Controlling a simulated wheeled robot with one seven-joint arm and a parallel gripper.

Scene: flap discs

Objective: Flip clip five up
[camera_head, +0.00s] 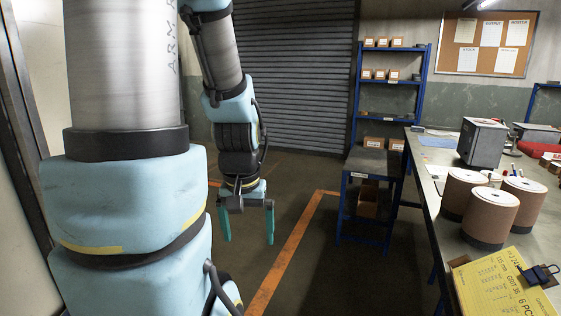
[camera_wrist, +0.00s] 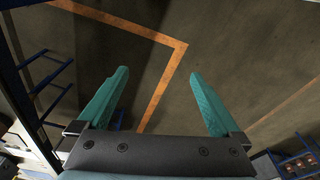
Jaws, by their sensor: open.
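A dark clip (camera_head: 539,274) sits on the edge of a yellow printed card (camera_head: 500,286) at the lower right of the head view. The card lies at the near end of the workbench and its lower part is cut off by the frame. I cannot read a number on the clip, and no other clip is clear to me. My gripper (camera_head: 247,226) hangs open and empty over the floor, well left of the bench and the clip. In the wrist view my gripper (camera_wrist: 160,102) has its teal fingers wide apart with only floor between them.
Several brown rolls (camera_head: 490,217) stand on the workbench (camera_head: 440,238) behind the card, with a grey box (camera_head: 482,142) farther back. A blue-framed side table (camera_head: 373,165) and a blue shelf (camera_head: 392,80) stand left of the bench. Floor with an orange line (camera_head: 285,255) is clear.

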